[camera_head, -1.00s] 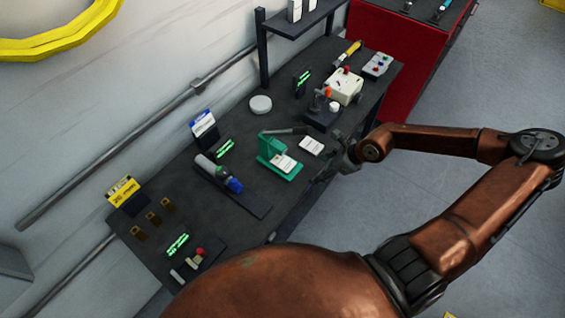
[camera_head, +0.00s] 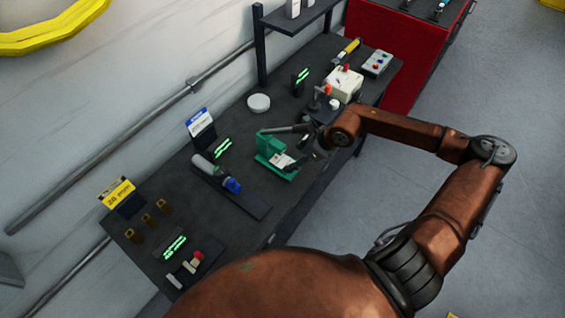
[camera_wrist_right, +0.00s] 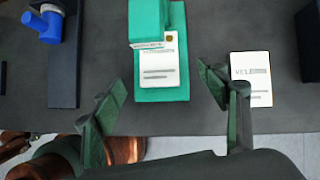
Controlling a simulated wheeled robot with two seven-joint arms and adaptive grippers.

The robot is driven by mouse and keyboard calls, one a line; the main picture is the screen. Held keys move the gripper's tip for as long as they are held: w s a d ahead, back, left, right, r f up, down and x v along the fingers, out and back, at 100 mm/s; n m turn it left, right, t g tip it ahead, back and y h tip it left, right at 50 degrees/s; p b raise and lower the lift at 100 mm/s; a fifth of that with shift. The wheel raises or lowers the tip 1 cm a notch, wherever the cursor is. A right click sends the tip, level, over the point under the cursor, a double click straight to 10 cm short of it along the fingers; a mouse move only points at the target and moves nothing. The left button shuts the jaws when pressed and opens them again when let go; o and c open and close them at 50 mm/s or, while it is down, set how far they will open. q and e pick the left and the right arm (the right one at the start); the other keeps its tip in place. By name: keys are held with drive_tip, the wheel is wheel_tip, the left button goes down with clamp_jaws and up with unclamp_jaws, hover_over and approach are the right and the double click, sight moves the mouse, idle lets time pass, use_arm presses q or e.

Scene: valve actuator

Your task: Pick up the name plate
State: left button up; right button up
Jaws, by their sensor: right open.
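A loose white plate (camera_wrist_right: 251,80) with printed lines lies flat on the dark bench, right of the green press (camera_wrist_right: 183,30) in the right wrist view. A similar white plate (camera_wrist_right: 158,75) lies on the press base; it also shows in the head view (camera_head: 281,161). My right gripper (camera_wrist_right: 163,92) is open and empty, its fingers apart in front of the press. The loose plate is just beyond and right of the right finger. In the head view my right gripper (camera_head: 312,147) hides the loose plate beside the press (camera_head: 266,146). My left gripper is not in view.
A dark stand with a blue-ended cylinder (camera_head: 232,185) lies left of the press. A white box device (camera_head: 344,84) and a button box (camera_head: 377,63) stand towards the back right. A round white disc (camera_head: 259,103) lies behind the press. The bench's front edge is close to my gripper.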

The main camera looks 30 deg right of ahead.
sight(284, 162)
drive_tip(key=shift+w+a, duration=0.25)
drive_tip(key=x, duration=0.5)
drive_tip(key=shift+c, duration=0.6)
drive_tip(key=c, duration=1.3)
